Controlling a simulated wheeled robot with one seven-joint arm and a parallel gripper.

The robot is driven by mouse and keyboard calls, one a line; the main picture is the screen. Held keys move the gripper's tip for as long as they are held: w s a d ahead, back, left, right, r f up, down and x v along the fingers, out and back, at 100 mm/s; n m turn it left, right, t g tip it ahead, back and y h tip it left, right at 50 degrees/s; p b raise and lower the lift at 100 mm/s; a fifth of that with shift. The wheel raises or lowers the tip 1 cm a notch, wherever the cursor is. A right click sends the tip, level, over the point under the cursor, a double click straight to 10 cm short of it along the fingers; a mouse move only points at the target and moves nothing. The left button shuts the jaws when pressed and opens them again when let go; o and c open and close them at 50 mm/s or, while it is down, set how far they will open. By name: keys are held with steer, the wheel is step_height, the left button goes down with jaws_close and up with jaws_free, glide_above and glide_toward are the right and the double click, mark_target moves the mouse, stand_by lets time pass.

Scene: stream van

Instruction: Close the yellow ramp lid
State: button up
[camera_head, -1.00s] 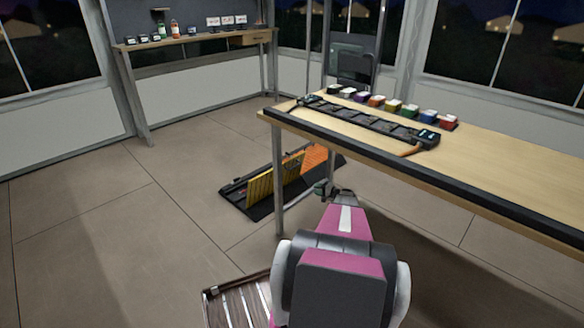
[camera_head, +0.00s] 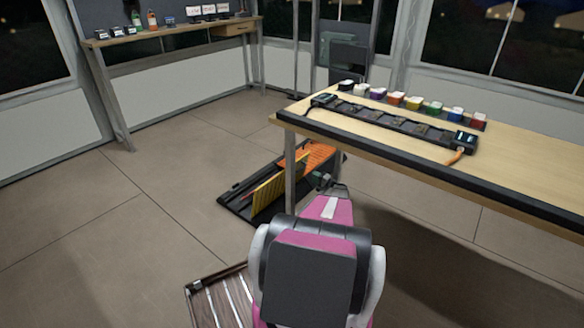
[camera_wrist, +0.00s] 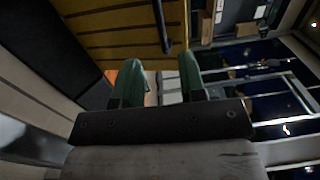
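The yellow ramp lid (camera_head: 270,191) stands tilted up from a black ramp base (camera_head: 236,203) on the floor, left of the table leg. An orange panel (camera_head: 318,156) lies behind it, partly hidden by the table. In the wrist view the yellow slatted lid (camera_wrist: 120,32) fills the top, with a dark bar along its right edge. My gripper (camera_wrist: 161,82) has two green fingers spread apart with nothing between them. In the head view my gripper (camera_head: 318,181) is small and partly hidden, close to the right of the lid; I cannot tell whether it touches.
A wooden table (camera_head: 530,180) with a black edge strip stands on the right, its leg (camera_head: 290,172) close to my arm. It carries a black rail (camera_head: 390,125) and several coloured blocks. A wooden slatted piece (camera_head: 220,300) lies at bottom left. The left floor is clear.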

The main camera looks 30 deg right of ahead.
steer(key=x, duration=1.1)
steer(key=shift+w, duration=0.3)
steer(key=shift+a, duration=0.1)
jaws_close()
